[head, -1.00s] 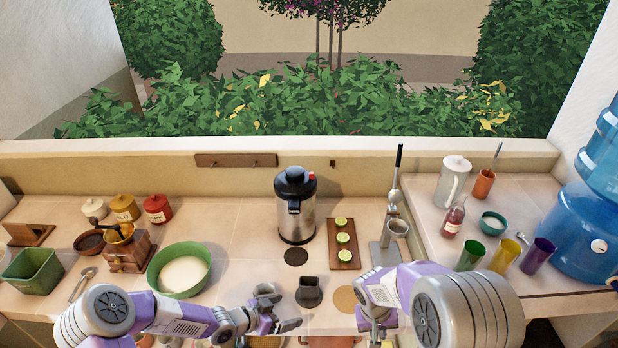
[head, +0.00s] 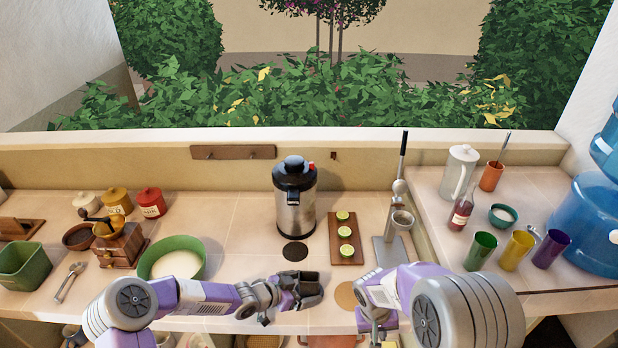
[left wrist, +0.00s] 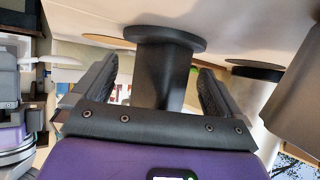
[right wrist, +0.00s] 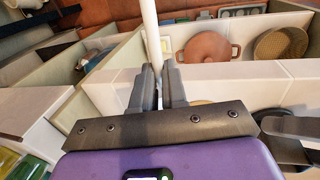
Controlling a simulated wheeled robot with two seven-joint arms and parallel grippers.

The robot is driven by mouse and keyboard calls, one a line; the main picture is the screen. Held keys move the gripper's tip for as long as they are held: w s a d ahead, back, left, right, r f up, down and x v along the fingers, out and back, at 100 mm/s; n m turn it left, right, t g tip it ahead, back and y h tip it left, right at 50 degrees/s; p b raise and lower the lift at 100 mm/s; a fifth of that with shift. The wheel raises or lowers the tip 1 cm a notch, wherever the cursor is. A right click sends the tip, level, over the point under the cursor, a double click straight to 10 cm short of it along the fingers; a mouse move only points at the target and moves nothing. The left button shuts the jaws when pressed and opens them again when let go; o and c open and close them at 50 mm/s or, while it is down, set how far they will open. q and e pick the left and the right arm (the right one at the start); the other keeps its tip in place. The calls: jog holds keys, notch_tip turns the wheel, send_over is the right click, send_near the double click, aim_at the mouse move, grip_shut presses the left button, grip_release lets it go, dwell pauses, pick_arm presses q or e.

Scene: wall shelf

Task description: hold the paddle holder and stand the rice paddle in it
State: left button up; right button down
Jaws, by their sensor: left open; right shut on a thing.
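The paddle holder (left wrist: 166,75) is a dark, square-sided cup with a flared round base on the counter. In the left wrist view it stands between the two fingers of my open left gripper (left wrist: 157,88), with gaps visible beside it. In the head view my left gripper (head: 305,288) largely covers the holder. My right gripper (right wrist: 159,82) is shut on the white rice paddle (right wrist: 150,28), seen as a narrow white shaft rising from the fingers. In the head view my right gripper (head: 376,325) is at the counter's front edge, partly hidden by my arm.
Behind the left gripper stand a steel flask (head: 294,205) and a dark disc (head: 295,252). A board of cut limes (head: 345,250) and a lever press (head: 398,220) are to the right. A green bowl (head: 150,262) is left. Compartments with pots (right wrist: 208,47) lie below the counter.

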pick_arm(q)
jog(key=shift+w+d+f, duration=0.3)
jog(key=shift+w+d, duration=0.05)
jog(key=shift+d, duration=0.15)
pick_arm(e)
jog(key=shift+f, duration=0.35)
pick_arm(q)
jog(key=shift+c, duration=0.2)
jog(key=c, duration=0.7)
jog(key=shift+c, duration=0.2)
